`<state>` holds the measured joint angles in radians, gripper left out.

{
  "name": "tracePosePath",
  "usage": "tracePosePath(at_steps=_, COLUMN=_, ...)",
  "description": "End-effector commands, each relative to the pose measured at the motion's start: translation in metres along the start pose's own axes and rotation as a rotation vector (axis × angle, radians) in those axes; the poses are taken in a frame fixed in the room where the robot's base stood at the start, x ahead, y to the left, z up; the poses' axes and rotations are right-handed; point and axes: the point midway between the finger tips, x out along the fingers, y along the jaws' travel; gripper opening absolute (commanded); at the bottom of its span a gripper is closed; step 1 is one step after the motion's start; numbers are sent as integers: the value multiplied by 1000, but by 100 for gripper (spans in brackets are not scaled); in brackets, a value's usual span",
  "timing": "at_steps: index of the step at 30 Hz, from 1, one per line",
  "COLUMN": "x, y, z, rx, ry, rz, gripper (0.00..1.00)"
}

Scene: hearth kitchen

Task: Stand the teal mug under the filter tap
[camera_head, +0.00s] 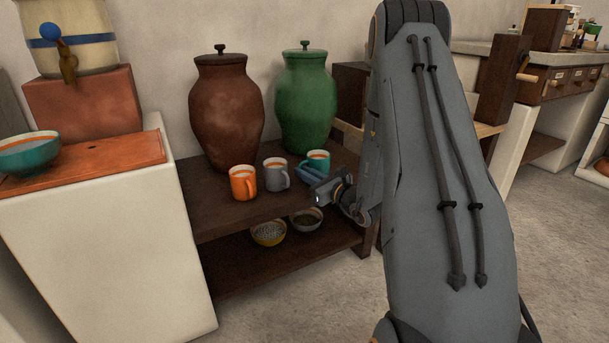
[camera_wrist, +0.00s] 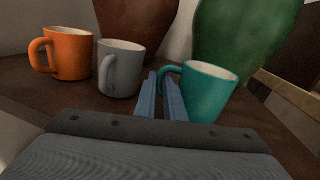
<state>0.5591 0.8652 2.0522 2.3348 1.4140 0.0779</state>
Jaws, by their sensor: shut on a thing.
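The teal mug (camera_head: 319,161) stands upright at the right end of the dark wooden shelf's top; it also shows in the wrist view (camera_wrist: 209,93). My gripper (camera_head: 306,174) is shut on the mug's handle, with its two blue-grey fingers (camera_wrist: 162,90) on the mug's left side in the wrist view. The filter tap (camera_head: 67,65) is a brass spout on a cream vessel with a blue band at the upper left. A teal bowl (camera_head: 28,153) stands on the terracotta-coloured slab (camera_head: 105,160) in front of the tap.
A grey mug (camera_head: 276,173) and an orange mug (camera_head: 243,183) stand left of the teal mug. Brown (camera_head: 225,110) and green (camera_head: 305,100) lidded jars stand behind. Two small bowls sit on the lower shelf. The slab's right part is clear.

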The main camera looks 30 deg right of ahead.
Motion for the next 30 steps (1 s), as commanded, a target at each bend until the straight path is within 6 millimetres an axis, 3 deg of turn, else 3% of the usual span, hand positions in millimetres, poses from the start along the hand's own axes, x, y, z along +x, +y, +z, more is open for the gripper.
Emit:
tracePosePath(at_steps=6, x=0, y=0, z=-4, rx=1, ry=0, rz=0, gripper=0)
tracePosePath(at_steps=7, x=0, y=0, z=-4, rx=1, ry=0, rz=0, gripper=12)
tracePosePath(at_steps=10, x=0, y=0, z=-3, rx=1, ry=1, rz=0, gripper=28)
tracePosePath(at_steps=21, x=0, y=0, z=2, rx=0, ry=0, rz=0, gripper=28)
tracePosePath(at_steps=26, x=-23, y=-1, z=1, rx=3, ry=4, rz=-3, gripper=28)
tracePosePath(at_steps=30, x=-53, y=-1, z=3, rx=3, ry=3, rz=-4, gripper=28)
